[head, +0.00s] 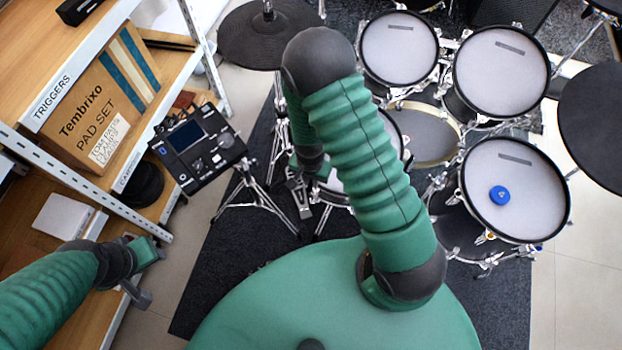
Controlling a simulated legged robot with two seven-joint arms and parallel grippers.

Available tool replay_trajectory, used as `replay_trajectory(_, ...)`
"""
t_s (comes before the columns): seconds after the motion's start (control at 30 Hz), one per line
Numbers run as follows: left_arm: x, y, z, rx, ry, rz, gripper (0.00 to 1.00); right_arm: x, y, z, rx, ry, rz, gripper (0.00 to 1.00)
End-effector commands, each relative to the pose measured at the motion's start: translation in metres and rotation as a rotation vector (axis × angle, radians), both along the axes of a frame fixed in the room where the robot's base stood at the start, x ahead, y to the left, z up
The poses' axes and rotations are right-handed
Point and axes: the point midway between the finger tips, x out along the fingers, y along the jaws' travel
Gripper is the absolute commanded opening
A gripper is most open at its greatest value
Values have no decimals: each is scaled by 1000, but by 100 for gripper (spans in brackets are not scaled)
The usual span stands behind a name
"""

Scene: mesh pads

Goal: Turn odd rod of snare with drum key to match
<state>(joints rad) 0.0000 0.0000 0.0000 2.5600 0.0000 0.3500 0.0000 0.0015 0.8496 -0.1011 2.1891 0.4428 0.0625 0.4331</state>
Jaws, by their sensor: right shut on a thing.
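The snare (336,186) is a pale mesh pad with a dark rim and chrome hardware, low in the middle of the kit. My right arm crosses in front and hides much of it, and its rods cannot be told apart. My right gripper (318,172) is at the snare's left edge, partly hidden behind my arm. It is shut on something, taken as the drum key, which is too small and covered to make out. My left gripper (147,272) is empty, with its fingers apart, beside the shelf at the lower left.
A drum module (198,148) stands on a tripod left of the snare. Shelves (110,240) with a pad set box (105,100) line the left. A blue disc (499,195) lies on the right floor tom (530,205). Dark cymbal pads (265,38) overhang the kit.

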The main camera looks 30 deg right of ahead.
Motion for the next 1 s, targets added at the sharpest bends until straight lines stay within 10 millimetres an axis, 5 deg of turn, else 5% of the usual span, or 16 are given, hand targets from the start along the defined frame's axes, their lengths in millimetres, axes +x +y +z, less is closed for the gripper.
replay_trajectory(0.17, 0, 0, 13, 0, 0, 0, 36, 0, 0, 6, 10, -10, -205, 0)
replay_trajectory(0.47, 0, 0, 55, 0, 0, 0, 36, 2, -3, 6, 65, -75, -1451, 0)
replay_trajectory(0.67, 0, 0, 37, 0, 0, 0, 36, 4, -4, -4, 104, -122, -2228, 0)
replay_trajectory(0.77, 0, 0, 36, 0, 1, 0, 36, 4, -4, -1, 109, -130, -2357, 0)
replay_trajectory(1.0, 0, 0, 40, 0, 0, 0, 36, 4, -3, 2, 107, -129, -2334, 0)
